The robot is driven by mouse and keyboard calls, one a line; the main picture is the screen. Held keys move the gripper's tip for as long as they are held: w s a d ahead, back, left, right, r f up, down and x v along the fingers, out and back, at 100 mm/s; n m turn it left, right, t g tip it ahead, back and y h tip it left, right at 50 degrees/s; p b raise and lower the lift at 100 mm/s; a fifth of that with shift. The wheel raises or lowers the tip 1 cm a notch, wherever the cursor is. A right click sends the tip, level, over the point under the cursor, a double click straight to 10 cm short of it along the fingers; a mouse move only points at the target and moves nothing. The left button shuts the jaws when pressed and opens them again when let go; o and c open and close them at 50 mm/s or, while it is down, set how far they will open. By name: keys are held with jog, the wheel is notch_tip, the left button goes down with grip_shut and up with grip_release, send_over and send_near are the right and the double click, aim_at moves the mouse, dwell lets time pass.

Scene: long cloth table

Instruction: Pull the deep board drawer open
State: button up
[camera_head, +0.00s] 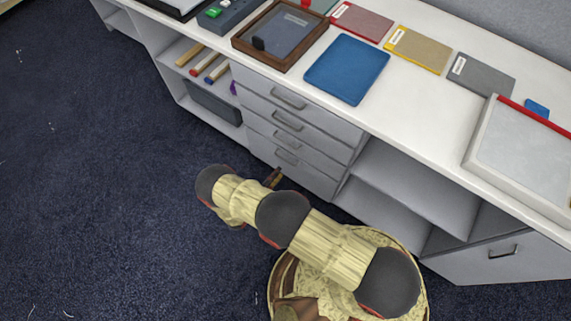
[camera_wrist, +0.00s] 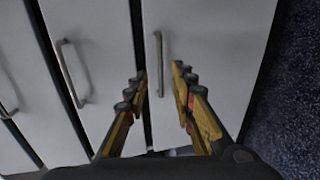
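A stack of grey drawers stands under the table, all looking shut. Its lowest drawer (camera_head: 302,177) has a taller front than those above and a bar handle (camera_head: 287,158). No label shows which drawer is the deep board drawer. My gripper (camera_head: 278,175) is low in front of this stack, partly hidden by my arm. In the wrist view my gripper (camera_wrist: 158,72) is open and empty, its fingers on either side of the handle (camera_wrist: 159,62) of the rightmost drawer front (camera_wrist: 215,50). Whether the fingers reach or touch the handle cannot be told.
Another wide drawer (camera_head: 490,262) with a handle is at the lower right. Open shelves (camera_head: 405,195) lie between. The tabletop holds a framed tray (camera_head: 262,20), a blue folder (camera_head: 347,68), several boards and a white case (camera_head: 520,155). The dark carpet (camera_head: 110,200) at left is clear.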

jog(key=b+x, duration=0.2)
jog(key=x, duration=0.5)
jog(key=shift+w, duration=0.25)
jog(key=shift+d+f, duration=0.1)
jog(key=shift+d, duration=0.05)
jog(key=c, duration=0.3)
grip_shut()
